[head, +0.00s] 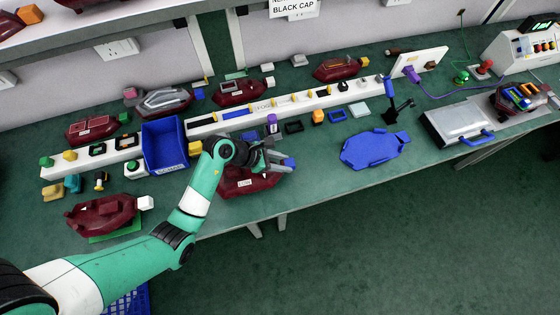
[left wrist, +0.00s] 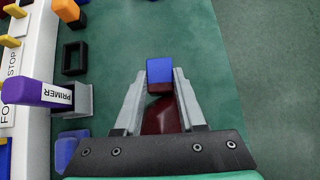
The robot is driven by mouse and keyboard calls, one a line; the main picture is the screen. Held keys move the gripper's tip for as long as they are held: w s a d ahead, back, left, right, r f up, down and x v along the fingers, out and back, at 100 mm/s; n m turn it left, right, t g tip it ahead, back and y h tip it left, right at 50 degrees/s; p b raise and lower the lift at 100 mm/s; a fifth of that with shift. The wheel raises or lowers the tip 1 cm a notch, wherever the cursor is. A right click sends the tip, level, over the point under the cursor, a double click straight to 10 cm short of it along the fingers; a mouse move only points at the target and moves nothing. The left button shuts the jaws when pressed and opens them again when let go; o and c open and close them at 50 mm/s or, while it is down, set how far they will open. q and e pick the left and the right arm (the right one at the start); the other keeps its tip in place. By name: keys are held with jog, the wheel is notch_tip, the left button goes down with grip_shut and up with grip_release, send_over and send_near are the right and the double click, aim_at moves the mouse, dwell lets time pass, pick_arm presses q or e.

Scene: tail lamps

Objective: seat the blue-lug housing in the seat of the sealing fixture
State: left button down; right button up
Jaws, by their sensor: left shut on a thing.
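The blue-lug housing (head: 248,186) is dark red with a blue lug (head: 288,163) at its right end, at the front edge of the bench in the head view. My left gripper (head: 272,160) is over it and shut on it. In the left wrist view the blue lug (left wrist: 160,70) shows between the fingertips, with the dark red body (left wrist: 160,115) behind it. The gripper hides part of the housing. I cannot tell whether it touches the bench. A flat blue plate (head: 375,148), which looks like the fixture's seat, lies empty to the right. My right gripper is not in view.
A purple primer bottle (head: 271,122) stands behind the gripper, near a black frame (head: 293,127) and an orange block (head: 318,116). A dark blue post (head: 391,97) rises behind the blue plate. A grey lidded box (head: 460,122) is farther right. Bare bench lies between housing and plate.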

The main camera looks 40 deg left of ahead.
pick_arm(q)
jog(key=s+d+r+p, duration=0.5)
jog(key=d+r, duration=0.4)
jog(key=d, duration=0.3)
jog(key=shift+s+p, duration=0.4)
jog(key=shift+s, duration=0.05)
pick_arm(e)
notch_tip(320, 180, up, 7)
